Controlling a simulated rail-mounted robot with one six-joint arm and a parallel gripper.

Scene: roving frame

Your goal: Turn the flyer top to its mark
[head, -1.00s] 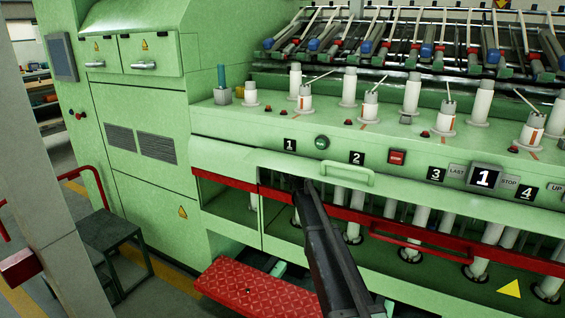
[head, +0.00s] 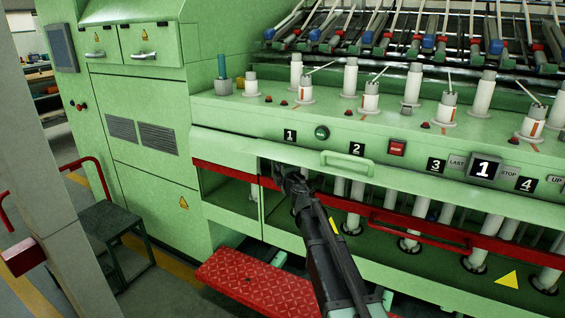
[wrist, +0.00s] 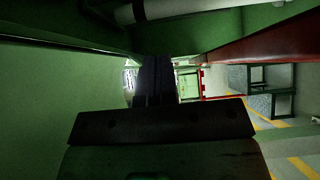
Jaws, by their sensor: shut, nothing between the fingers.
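The flyer tops are white cylinders along the green top rail of the machine in the head view. The front ones, such as the one above label 1 (head: 305,91), the one above label 2 (head: 370,98) and others to the right, carry orange marks and thin rods. Orange lines show on the rail by their bases. Which top is meant cannot be told. My gripper (head: 284,174) is at the opening below the rail near label 1, lower than the tops and apart from them. In the wrist view its dark fingers (wrist: 154,80) are together and empty.
A green guard with a handle (head: 347,163) and a red bar (head: 430,235) front the opening, with white spindles behind. A red step (head: 260,286) lies below. A dark stool (head: 110,225) and grey post (head: 40,170) stand left. In the wrist view, a pale tube (wrist: 180,8) passes close above.

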